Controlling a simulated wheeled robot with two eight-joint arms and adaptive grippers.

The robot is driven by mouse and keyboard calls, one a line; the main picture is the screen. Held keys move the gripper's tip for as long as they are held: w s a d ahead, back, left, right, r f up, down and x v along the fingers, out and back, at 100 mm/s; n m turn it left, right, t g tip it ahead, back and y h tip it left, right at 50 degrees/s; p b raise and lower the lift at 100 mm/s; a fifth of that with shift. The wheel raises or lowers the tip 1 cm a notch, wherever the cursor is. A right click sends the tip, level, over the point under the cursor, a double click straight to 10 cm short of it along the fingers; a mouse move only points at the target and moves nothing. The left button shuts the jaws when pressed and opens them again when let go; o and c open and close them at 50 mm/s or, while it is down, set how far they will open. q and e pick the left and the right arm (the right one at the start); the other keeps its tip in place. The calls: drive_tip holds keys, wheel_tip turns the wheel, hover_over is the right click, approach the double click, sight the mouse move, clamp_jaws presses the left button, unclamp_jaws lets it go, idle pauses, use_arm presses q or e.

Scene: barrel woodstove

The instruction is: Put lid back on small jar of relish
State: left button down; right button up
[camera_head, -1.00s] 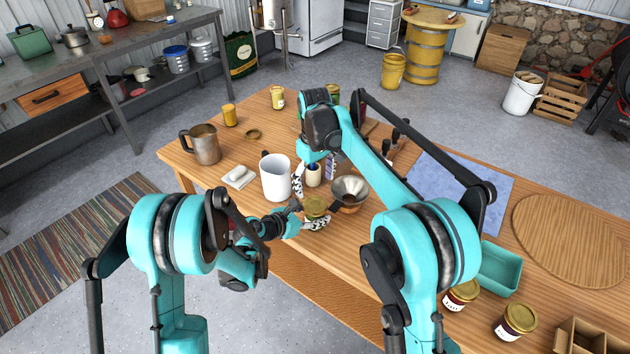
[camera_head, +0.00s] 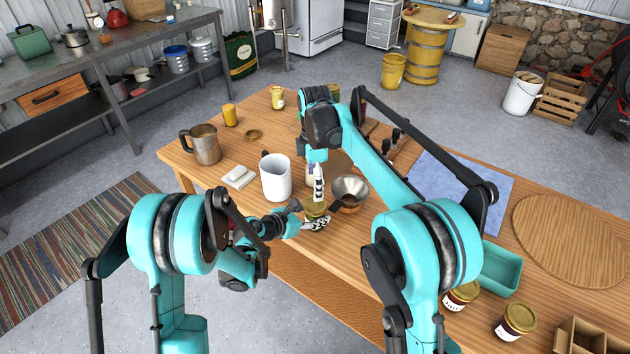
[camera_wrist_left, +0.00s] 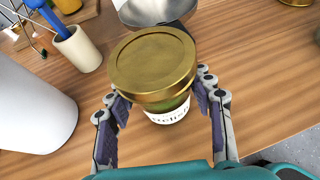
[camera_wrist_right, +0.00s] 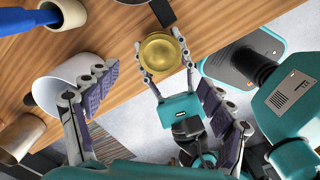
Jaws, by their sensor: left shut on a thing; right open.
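The small relish jar (camera_wrist_left: 170,110) has a white label and green contents. A gold lid (camera_wrist_left: 152,64) lies over its mouth; I cannot tell whether it is screwed tight. My left gripper (camera_head: 314,219) is shut around the jar's sides, and the jar stands upright. In the right wrist view the lid (camera_wrist_right: 160,54) shows between the left gripper's fingers. My right gripper (camera_head: 319,198) is open and points down above the lid, its fingers spread to either side of it in the right wrist view (camera_wrist_right: 158,80). It hides part of the jar in the head view.
A metal funnel (camera_head: 350,190) stands close right of the jar. A white pitcher (camera_head: 276,178) stands to its left. A beige cup (camera_wrist_left: 78,50) with a blue-handled tool is behind. The blue mat (camera_head: 455,180) is clear.

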sight(315, 204)
drive_tip(key=shift+f, duration=4)
drive_tip(key=c, duration=1.3)
drive_tip(key=m, duration=1.2)
drive_tip(key=shift+m, duration=0.3)
drive_tip(key=m, duration=0.4)
drive_tip(key=shift+m, duration=0.4)
drive_tip(key=m, duration=0.7)
drive_tip(key=o, duration=1.4)
